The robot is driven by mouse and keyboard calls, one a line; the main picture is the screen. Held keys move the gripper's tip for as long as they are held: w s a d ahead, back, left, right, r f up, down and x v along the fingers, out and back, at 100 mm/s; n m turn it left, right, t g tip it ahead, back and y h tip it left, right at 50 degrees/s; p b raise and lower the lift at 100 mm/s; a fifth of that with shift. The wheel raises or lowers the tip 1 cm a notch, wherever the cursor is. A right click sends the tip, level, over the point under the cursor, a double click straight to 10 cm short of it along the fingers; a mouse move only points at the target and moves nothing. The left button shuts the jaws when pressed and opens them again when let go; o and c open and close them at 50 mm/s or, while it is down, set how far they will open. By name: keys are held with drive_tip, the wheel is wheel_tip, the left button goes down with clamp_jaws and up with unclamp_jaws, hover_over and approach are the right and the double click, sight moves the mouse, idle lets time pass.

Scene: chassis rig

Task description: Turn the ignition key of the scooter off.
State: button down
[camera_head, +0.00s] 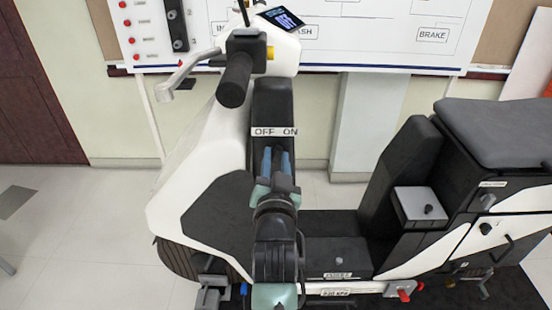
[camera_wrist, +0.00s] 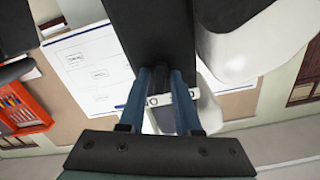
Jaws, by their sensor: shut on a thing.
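The white and black scooter (camera_head: 200,190) stands side-on in the head view, its dark front panel (camera_head: 272,105) below the handlebar. A white OFF/ON label (camera_head: 275,131) is on that panel, OFF at left and ON at right. My gripper (camera_head: 276,156) reaches up to the panel just below the label, its blue fingers close together. In the wrist view my gripper (camera_wrist: 161,78) is shut on the ignition key, which the fingers mostly hide. The label (camera_wrist: 158,99) shows in part behind the fingers. I cannot tell which way the key points.
The handlebar grip (camera_head: 235,80) and brake lever (camera_head: 178,75) stick out above and left of my arm. The scooter's seat (camera_head: 500,130) and a small box with a knob (camera_head: 420,204) are at the right. A whiteboard (camera_head: 350,40) hangs behind.

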drive_tip(key=shift+n, duration=1.8)
drive_tip(key=c, duration=0.8)
unclamp_jaws()
drive_tip(key=shift+c, duration=0.2)
drive_tip(key=shift+s, duration=0.15)
drive_tip(key=s, duration=1.2)
drive_tip(key=shift+s, duration=0.35)
drive_tip(key=shift+f, duration=0.1)
